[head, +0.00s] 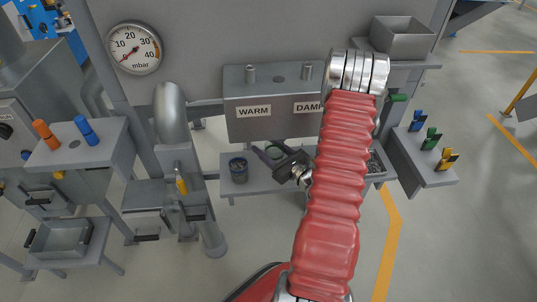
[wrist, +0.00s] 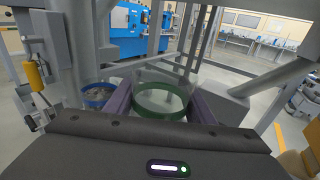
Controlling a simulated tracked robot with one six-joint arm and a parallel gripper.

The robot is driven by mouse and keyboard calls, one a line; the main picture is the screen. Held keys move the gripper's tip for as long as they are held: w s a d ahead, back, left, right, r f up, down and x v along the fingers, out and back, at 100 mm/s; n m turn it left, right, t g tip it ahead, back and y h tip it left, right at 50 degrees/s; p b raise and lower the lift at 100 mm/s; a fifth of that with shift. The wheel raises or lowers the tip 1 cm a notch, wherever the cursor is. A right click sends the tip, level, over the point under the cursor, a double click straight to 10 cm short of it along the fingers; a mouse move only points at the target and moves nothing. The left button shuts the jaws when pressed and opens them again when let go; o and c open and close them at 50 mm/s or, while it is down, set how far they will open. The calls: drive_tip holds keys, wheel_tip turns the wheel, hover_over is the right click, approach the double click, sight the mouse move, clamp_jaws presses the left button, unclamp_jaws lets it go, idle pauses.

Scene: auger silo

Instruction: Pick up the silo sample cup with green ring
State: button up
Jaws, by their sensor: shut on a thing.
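The silo sample cup with green ring (wrist: 160,101) is a clear cup with a dark green band. In the wrist view it sits between the two purple fingers of my gripper (wrist: 160,108), which is shut on it. In the head view, my gripper (head: 272,158) is over the low shelf under the WARM box, and only a bit of the green-ringed cup (head: 273,152) shows behind its fingers. I cannot tell whether the cup touches the shelf.
A blue-ringed cup (head: 239,170) with dark contents stands on the shelf (head: 224,186) left of my gripper; it also shows in the wrist view (wrist: 97,98). The WARM box (head: 275,125) hangs above. A grey pipe (head: 171,115) rises at the left.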

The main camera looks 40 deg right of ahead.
drive_tip(key=shift+r, duration=1.55)
